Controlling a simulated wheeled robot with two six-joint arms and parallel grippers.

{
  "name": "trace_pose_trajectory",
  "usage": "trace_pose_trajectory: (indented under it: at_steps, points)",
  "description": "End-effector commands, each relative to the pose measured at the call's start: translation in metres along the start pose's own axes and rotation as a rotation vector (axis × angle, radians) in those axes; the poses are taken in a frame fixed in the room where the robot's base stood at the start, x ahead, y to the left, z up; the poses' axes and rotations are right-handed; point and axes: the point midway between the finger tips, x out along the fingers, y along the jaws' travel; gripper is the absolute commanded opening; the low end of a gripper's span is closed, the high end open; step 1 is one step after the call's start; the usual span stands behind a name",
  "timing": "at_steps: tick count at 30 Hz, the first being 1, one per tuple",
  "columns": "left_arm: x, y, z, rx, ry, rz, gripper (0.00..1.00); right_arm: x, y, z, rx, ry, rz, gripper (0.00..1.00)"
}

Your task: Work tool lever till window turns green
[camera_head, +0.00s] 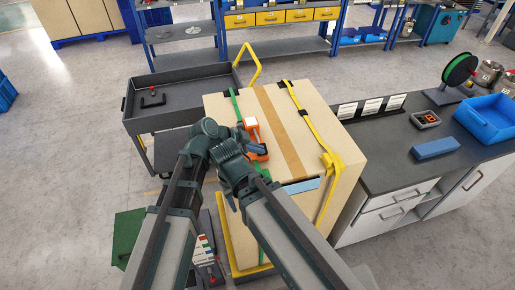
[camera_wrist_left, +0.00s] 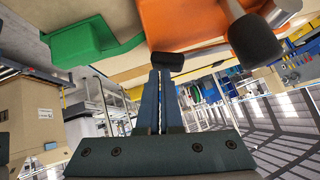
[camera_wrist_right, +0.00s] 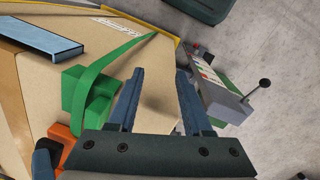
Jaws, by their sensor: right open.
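An orange strapping tool (camera_head: 251,129) with a pale part sits on the green strap (camera_head: 236,106) across the top of a big carton (camera_head: 218,104). The tool's orange body (camera_wrist_left: 185,22) fills the top of the left wrist view. A lever with a black grip (camera_wrist_left: 170,62) shows below it. My left gripper (camera_head: 258,148) is shut, with its fingertips right at that grip; I cannot tell whether they touch it. My right gripper (camera_wrist_right: 156,80) is open and empty beside the carton's side, near the green strap (camera_wrist_right: 120,65). No window colour can be made out.
A yellow strap (camera_head: 307,118) also crosses the carton. A grey cart (camera_head: 180,88) stands behind left, and a dark-topped bench (camera_head: 385,165) with a blue bin (camera_head: 490,118) stands right. A labelled panel with a black-knobbed lever (camera_wrist_right: 265,83) is near my right gripper.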

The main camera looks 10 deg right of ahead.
Motion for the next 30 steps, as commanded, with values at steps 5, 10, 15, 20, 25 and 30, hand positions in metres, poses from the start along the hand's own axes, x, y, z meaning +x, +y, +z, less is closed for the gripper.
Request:
trace_pose_trajectory:
  at_steps: [5,10,15,20,25,30]
  points:
    - [0.004,0.002,0.004,0.0,-0.001,0.002,0.0,0.006,-0.001,0.0,-0.001,0.0,0.0,0.5]
    - [0.004,0.003,0.005,0.0,-0.003,0.003,0.0,0.006,-0.001,0.0,-0.002,0.0,0.0,0.5]
    - [0.004,0.003,0.005,0.001,-0.004,0.004,0.0,0.006,-0.001,0.0,-0.002,0.0,0.0,0.5]
    - [0.004,0.003,0.005,0.001,-0.005,0.005,0.0,0.006,-0.001,0.0,-0.001,0.0,0.0,0.5]
    - [-0.008,0.003,0.003,0.0,-0.006,0.003,0.0,-0.004,0.0,0.0,0.0,0.0,0.0,0.5]
    - [-0.043,0.003,0.0,-0.002,-0.004,0.001,0.0,-0.029,0.003,0.002,0.005,0.0,-0.001,0.5]
